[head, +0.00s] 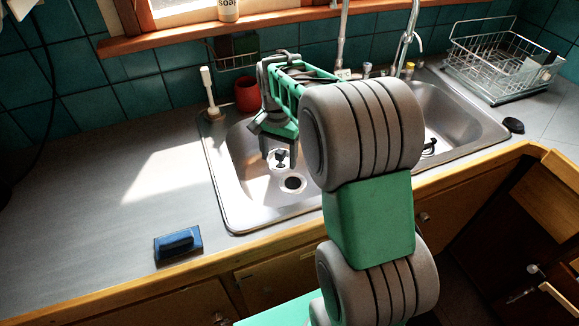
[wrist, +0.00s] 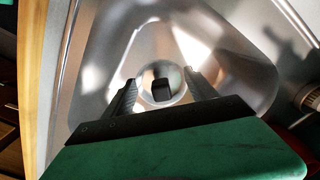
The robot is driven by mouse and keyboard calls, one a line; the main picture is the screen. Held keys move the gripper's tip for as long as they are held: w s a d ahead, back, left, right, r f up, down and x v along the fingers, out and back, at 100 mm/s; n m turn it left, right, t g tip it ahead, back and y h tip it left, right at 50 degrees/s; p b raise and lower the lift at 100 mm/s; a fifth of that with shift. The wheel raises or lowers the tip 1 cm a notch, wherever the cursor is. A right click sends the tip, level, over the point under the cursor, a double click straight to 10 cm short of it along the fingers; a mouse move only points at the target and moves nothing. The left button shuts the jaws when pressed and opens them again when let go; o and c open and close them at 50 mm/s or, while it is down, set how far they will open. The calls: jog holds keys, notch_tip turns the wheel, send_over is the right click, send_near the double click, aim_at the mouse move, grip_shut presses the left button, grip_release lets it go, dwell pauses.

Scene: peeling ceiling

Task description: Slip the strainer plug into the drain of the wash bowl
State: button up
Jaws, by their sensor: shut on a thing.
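The wash bowl (head: 243,165) is the left basin of a steel double sink. Its round, dark drain (head: 292,183) shows uncovered in the head view. The strainer plug (head: 281,159) has a black knob and a paler round body; it hangs below my gripper (head: 279,150), just behind the drain in the picture. In the wrist view the plug (wrist: 161,90) sits between the two fingers of my gripper (wrist: 160,78), which is shut on it. The exact contact of the fingertips and the height above the bowl floor are hard to tell. The drain is not clear in the wrist view.
A blue sponge or brush (head: 178,244) lies on the counter front left. A white-handled brush (head: 209,88) and a red cup (head: 246,95) stand behind the bowl. The faucet (head: 405,45) and a dish rack (head: 500,65) are right. The left counter is mostly clear.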

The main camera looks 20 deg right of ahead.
jog(key=w+d+f+m+b, duration=0.3)
jog(key=w+d+f+m, duration=0.3)
jog(key=f+m, duration=0.3)
notch_tip(320, 180, down, 2)
jog(key=shift+w+d+f, duration=0.15)
jog(key=shift+d, duration=0.05)
jog(key=shift+a, duration=0.1)
jog(key=b, duration=0.3)
send_over(291, 184)
jog(key=shift+w+f, duration=0.1)
jog(key=shift+f, duration=2.75)
jog(key=shift+f+b, duration=0.5)
jog(key=shift+f, duration=0.4)
jog(key=o, duration=1.6)
